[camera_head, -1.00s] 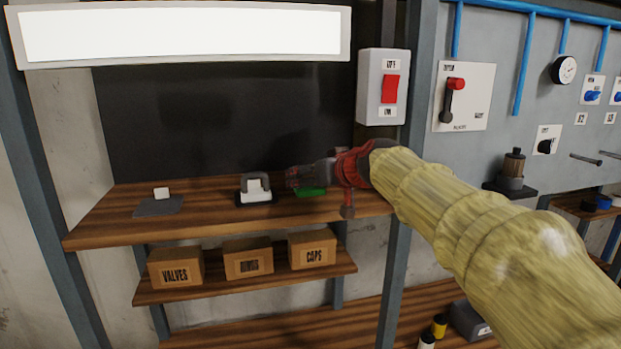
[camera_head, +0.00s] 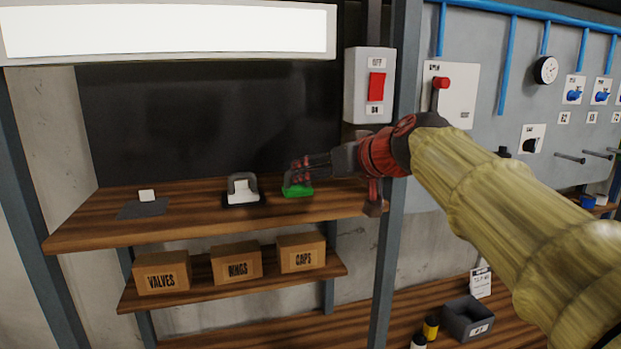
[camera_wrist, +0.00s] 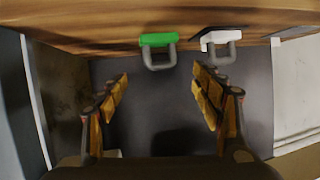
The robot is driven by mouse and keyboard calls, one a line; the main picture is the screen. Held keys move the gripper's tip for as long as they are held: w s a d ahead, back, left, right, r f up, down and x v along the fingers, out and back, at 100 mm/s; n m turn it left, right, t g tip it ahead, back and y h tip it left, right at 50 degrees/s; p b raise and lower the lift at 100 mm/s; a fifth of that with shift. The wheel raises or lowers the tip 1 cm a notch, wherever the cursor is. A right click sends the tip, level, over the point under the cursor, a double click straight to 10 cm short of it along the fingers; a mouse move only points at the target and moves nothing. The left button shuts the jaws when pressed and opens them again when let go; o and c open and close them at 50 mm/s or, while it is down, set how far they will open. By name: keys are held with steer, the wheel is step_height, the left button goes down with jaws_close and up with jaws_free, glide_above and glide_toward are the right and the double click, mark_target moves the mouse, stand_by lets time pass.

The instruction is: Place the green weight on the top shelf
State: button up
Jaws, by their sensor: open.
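The green weight (camera_head: 298,191), a green block with a grey handle, stands on the wooden top shelf (camera_head: 215,225), at the right of the things there. It also shows in the wrist view (camera_wrist: 158,40), apparently upside down, with its handle toward my gripper. My gripper (camera_head: 298,174) is at the weight's handle in the head view and partly hides it. In the wrist view my gripper (camera_wrist: 160,75) has its fingers spread wide, with nothing held between them. The weight lies beyond the fingertips, between their lines. Whether a finger touches the handle I cannot tell.
A white weight (camera_head: 243,190) with a grey handle stands just left on a dark pad. Boxes, including the CAPS box (camera_head: 302,253), fill the lower shelf. A post (camera_head: 393,215) stands right.

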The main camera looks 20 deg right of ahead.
steer(key=shift+s+d+r, duration=0.1)
steer(key=shift+s+r, duration=0.15)
steer(key=shift+s, duration=0.25)
steer(key=s+a+f+g+h, duration=0.1)
steer(key=s+f+g, duration=0.2)
steer(key=s+f, duration=1.2)
steer(key=s+a+f+m+g+h, duration=0.1)
steer(key=s+f+g, duration=0.3)
steer(key=s+f, duration=1.1)
step_height(320, 180, down, 4)
steer(key=shift+a+f+m+h, duration=0.1)
steer(key=shift+a+m+h, duration=0.2)
steer(key=shift+h, duration=0.2)
